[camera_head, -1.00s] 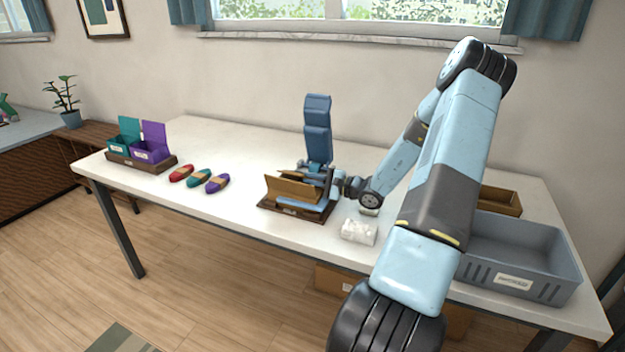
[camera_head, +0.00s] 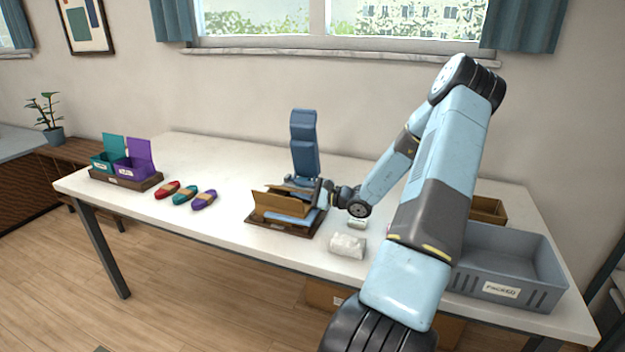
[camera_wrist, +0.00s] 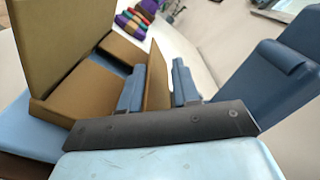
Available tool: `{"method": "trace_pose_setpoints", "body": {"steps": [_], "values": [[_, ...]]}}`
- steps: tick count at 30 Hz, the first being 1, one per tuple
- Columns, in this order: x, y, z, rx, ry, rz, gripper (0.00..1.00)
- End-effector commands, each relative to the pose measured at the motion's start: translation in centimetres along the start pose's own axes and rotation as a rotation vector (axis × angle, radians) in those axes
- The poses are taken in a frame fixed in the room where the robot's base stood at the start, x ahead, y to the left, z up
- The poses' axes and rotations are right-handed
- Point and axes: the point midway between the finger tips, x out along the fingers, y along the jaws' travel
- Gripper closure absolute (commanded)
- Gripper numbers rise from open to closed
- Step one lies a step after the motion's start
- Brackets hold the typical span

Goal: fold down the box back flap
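The brown cardboard box (camera_head: 284,208) sits on a dark base board (camera_head: 262,222) mid-table, with cardboard panels standing up. My gripper (camera_head: 312,188) is at the right rear of the box, partly hidden in the head view. In the wrist view, my gripper's (camera_wrist: 158,82) two blue fingers stand apart. A thin upright cardboard flap (camera_wrist: 156,78) of the box is between them, closer to the left finger. Another, wider cardboard panel (camera_wrist: 62,45) stands at the left. I cannot tell whether either finger touches the flap.
A tall blue jointed stand (camera_head: 304,140) rises behind the box, close to my gripper. Red, teal and purple cord bundles (camera_head: 185,195) and small bins (camera_head: 130,165) are at left. A white packet (camera_head: 347,246) and a grey crate (camera_head: 510,265) are at right.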

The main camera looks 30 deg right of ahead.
Motion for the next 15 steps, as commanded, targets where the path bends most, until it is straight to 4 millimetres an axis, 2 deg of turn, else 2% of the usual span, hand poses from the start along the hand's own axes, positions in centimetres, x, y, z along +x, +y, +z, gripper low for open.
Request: {"method": "trace_pose_setpoints", "body": {"steps": [4,15], "values": [[-0.1,-0.8,-0.1,0.112,0.001,-0.003,0.69],[-6.2,-0.8,-0.1,0.11,0.002,-0.003,0.69]]}}
